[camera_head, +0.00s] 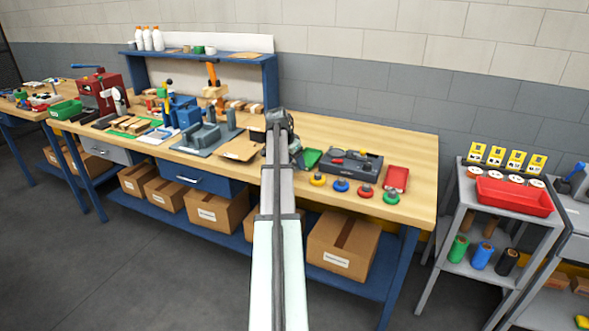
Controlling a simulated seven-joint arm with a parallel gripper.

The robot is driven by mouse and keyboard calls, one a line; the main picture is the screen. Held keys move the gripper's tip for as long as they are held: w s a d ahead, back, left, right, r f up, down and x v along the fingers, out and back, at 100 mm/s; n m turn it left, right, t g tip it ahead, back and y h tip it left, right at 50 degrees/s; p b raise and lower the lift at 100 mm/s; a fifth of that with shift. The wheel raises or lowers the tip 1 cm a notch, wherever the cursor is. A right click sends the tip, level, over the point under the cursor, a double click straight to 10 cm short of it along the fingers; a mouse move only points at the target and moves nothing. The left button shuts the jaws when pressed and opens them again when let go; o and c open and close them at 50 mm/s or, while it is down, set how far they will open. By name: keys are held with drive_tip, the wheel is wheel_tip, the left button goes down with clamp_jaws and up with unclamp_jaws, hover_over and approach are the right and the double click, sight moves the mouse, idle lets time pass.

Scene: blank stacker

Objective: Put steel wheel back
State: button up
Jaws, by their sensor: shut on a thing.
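My arm reaches from the bottom centre up to the workbench (390,128). My gripper (297,151) is at its end, low over the bench and partly hidden behind my own arm. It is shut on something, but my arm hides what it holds. I cannot make out a steel wheel for certain. A dark tool tray (372,170) lies just right of my gripper, with small tools on it. Along the bench's front edge stand round pieces in yellow (318,180), blue (341,186), red (365,191) and green (391,198).
A grey fixture (208,135) and brown board (240,149) are left of my arm. The right rear bench is clear. A grey cart (463,196) stands apart at right.

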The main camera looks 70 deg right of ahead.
sight(295, 168)
drive_tip(key=shift+f, duration=1.65)
drive_tip(key=shift+f, duration=0.1)
drive_tip(key=o, duration=1.4)
drive_tip(key=v, duration=1.2)
